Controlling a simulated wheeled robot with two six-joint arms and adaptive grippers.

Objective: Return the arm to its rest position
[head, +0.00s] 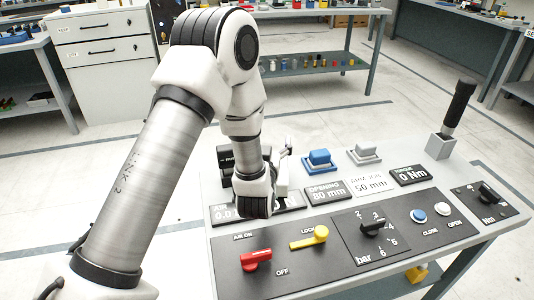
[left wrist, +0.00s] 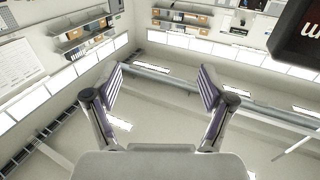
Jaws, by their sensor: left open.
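My left arm reaches in from the lower left of the head view, bends at a high elbow and comes down over the control panel (head: 330,222). Its wrist hangs above the panel's left part. My left gripper (head: 283,180) is mostly hidden behind the wrist there. In the left wrist view my left gripper (left wrist: 160,82) has its two striped fingers spread wide. My right gripper is in neither view.
The panel carries a red lever (head: 256,259), a yellow lever (head: 309,237), a black pressure knob (head: 373,225) and a blue button (head: 418,215). A black-handled joystick (head: 458,104) stands at its far right. A shelf table (head: 311,72) stands behind, with open floor between.

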